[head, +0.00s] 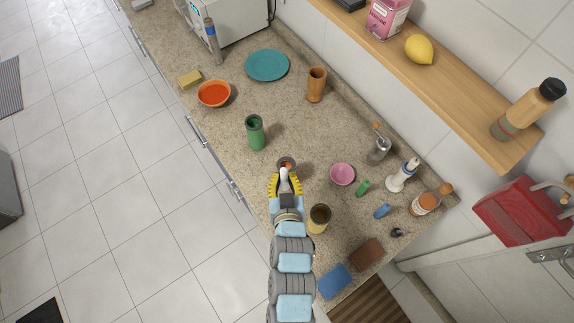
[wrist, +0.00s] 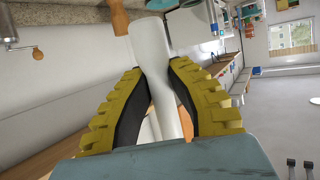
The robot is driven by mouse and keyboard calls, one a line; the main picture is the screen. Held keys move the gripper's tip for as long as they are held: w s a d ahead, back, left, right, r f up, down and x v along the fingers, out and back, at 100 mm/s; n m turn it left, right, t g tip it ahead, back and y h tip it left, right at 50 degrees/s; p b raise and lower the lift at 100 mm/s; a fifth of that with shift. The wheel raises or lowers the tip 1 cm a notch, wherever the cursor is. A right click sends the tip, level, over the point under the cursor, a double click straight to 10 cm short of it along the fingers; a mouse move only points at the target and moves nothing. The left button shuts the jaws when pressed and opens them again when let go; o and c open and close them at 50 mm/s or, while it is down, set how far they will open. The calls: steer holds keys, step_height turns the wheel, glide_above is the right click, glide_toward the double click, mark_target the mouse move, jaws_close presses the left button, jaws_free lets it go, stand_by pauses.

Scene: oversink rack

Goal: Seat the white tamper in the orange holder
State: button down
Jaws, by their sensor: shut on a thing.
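My gripper (head: 285,183), with yellow ribbed fingers, is shut on the white tamper (head: 283,174) above the counter. In the wrist view the tamper (wrist: 154,58) runs between the finger pads, its wide end beyond the fingertips and its narrower part gripped by my gripper (wrist: 165,95).
A green cup (head: 255,132) stands beyond to the left, a yellow-brown cup (head: 319,217) close on the right of my wrist. A pink bowl (head: 342,174), metal grinder (head: 379,149) and white bottle-like thing (head: 402,176) stand right. Counter between the green and brown cups (head: 316,85) is clear.

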steer(key=f+b+x, duration=0.1)
steer(key=b+x, duration=0.5)
steer(key=b, duration=0.3)
glide_above(286, 162)
steer(key=s, duration=0.2)
steer(key=shift+f, duration=2.4)
steer(key=shift+w+f+p, duration=0.1)
steer(key=shift+f+p, duration=0.2)
steer(key=shift+f, duration=1.35)
steer(key=shift+f, duration=0.2)
steer(key=c, duration=1.1)
jaws_free()
steer(key=shift+r, duration=0.1)
steer(key=shift+r, duration=0.15)
